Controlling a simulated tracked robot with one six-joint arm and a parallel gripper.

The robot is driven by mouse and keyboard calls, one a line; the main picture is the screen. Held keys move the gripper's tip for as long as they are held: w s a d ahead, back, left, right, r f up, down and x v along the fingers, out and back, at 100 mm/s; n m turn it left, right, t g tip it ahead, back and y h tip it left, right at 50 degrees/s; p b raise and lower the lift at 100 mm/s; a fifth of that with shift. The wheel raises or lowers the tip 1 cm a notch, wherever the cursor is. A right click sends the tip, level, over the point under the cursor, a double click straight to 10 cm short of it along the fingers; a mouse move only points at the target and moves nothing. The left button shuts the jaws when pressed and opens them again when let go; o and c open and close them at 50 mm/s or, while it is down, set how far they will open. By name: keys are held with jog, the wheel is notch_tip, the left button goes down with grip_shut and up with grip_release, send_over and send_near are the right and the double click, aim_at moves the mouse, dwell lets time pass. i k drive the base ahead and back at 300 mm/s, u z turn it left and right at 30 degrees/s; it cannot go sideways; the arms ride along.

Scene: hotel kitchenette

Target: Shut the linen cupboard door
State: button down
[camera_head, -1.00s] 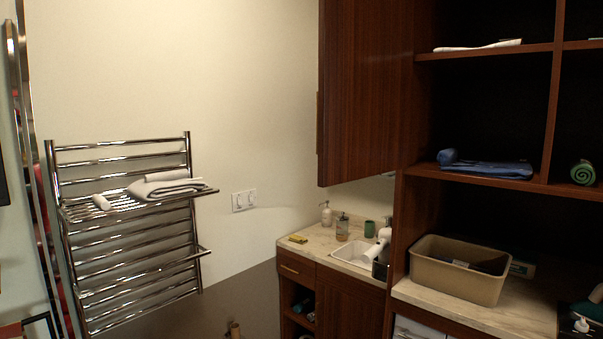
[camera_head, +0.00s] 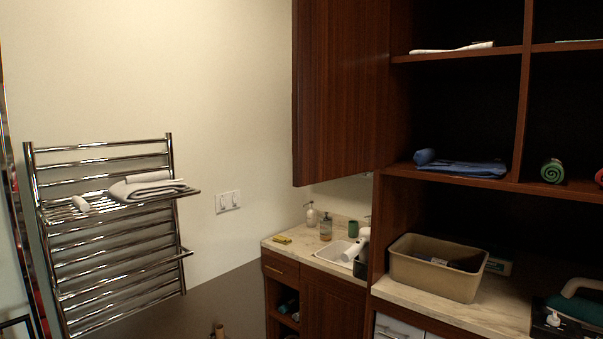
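A tall dark reddish-brown wood panel (camera_head: 340,95) hangs above the sink counter, at the left of the open shelving. It looks like a cupboard door, but I cannot tell for certain whether it is the linen cupboard door or the front of a wall cabinet. Its top is cut off by the picture. The open shelves (camera_head: 458,178) beside it hold folded linen: a blue cloth (camera_head: 465,168) on the middle shelf and a white cloth (camera_head: 450,48) above. My gripper is not in view.
A chrome towel rack (camera_head: 105,225) with a folded towel stands at the left wall. A beige bin (camera_head: 435,270) sits on the right counter.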

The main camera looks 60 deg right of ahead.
aim_at(340, 48)
jog(key=i, duration=1)
